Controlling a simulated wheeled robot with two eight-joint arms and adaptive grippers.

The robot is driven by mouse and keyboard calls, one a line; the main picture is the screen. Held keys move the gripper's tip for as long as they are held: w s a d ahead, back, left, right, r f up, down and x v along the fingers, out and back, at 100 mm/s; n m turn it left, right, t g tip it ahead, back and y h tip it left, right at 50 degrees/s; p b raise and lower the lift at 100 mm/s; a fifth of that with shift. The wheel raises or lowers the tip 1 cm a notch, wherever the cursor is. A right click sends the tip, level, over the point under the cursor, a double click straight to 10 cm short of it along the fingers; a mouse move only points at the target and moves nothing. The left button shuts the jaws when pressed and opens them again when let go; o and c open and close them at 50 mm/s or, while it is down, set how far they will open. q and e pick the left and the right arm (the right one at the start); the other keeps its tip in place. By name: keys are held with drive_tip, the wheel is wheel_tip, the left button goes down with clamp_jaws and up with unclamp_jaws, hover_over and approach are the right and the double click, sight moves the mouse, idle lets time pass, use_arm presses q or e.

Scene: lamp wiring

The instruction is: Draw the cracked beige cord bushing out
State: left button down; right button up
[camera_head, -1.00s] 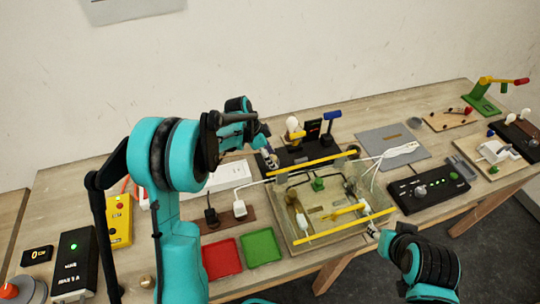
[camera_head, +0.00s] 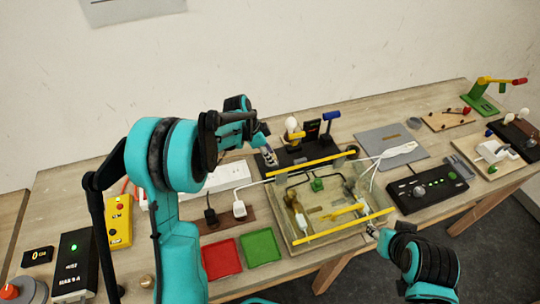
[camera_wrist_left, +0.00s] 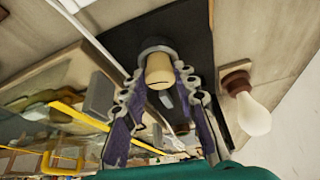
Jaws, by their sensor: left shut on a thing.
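The beige cord bushing (camera_wrist_left: 159,72) shows in the left wrist view, with a thin dark line near its lower end. Its upper end meets a round grey collar (camera_wrist_left: 157,46) on a black base; I cannot tell how deep it sits. My left gripper (camera_wrist_left: 166,84) is shut on the bushing, its purple-padded fingers on either side. In the head view my left gripper (camera_head: 269,156) is at the left end of the black lamp base (camera_head: 290,157), and the bushing is hidden. My right gripper (camera_head: 373,231) is by the clear box's front right corner; its jaws are too small to read.
The clear box (camera_head: 282,226) with yellow edges lies in front. Red (camera_head: 221,259) and green (camera_head: 260,247) trays lie left of it.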

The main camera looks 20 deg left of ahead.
use_arm(q)
drive_tip(key=shift+r, duration=0.3)
drive_tip(key=shift+r+p, duration=1.6)
drive_tip(key=shift+r, duration=0.65)
